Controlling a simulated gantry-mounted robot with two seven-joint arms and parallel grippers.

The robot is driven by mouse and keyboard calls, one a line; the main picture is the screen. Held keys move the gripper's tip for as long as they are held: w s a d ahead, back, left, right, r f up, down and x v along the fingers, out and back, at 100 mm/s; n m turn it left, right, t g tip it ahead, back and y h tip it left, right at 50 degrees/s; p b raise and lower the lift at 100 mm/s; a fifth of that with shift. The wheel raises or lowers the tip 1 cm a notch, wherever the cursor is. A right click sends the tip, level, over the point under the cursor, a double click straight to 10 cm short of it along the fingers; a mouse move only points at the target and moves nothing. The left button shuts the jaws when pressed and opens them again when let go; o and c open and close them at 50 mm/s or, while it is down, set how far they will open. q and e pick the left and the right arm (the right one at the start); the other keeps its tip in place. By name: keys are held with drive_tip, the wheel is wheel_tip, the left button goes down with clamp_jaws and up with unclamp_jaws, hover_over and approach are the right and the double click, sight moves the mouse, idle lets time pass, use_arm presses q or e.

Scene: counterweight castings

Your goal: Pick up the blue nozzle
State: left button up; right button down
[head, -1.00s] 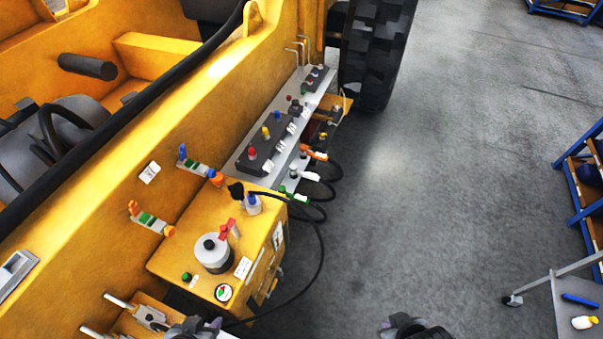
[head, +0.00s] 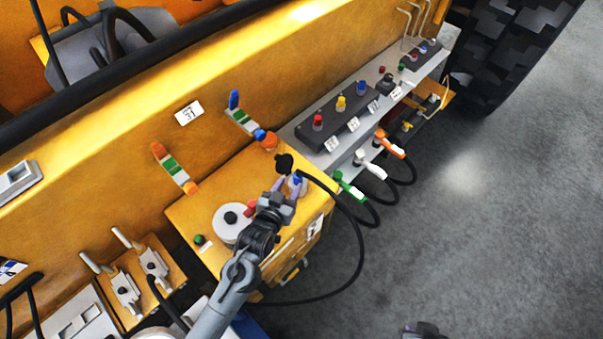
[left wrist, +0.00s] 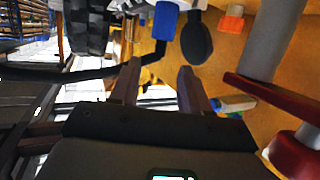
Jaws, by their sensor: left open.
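The blue nozzle (head: 298,179) stands at the far right corner of the top of the yellow box (head: 188,218), with a black hose curving from it. In the head view my left gripper (head: 288,187) is at the nozzle and partly hides it. In the left wrist view the blue nozzle (left wrist: 166,20) shows at the top, beyond the tips of my open left gripper (left wrist: 158,78). Nothing is held between the fingers. A dark piece of my right arm's end (head: 424,331) shows at the bottom edge; its fingers cannot be made out.
A black cap (head: 284,162) is beside the nozzle. A white round cap (head: 231,222) and a red handle (head: 250,207) stand on the box near my left arm. Green (head: 348,187), white (head: 370,166) and orange (head: 391,146) nozzles are further right. The floor at right is clear.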

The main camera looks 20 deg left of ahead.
sight(297, 174)
use_arm(q)
drive_tip(key=shift+x, duration=4.8)
drive_tip(key=shift+c, duration=0.3)
drive_tip(key=shift+a, duration=0.1)
clamp_jaws()
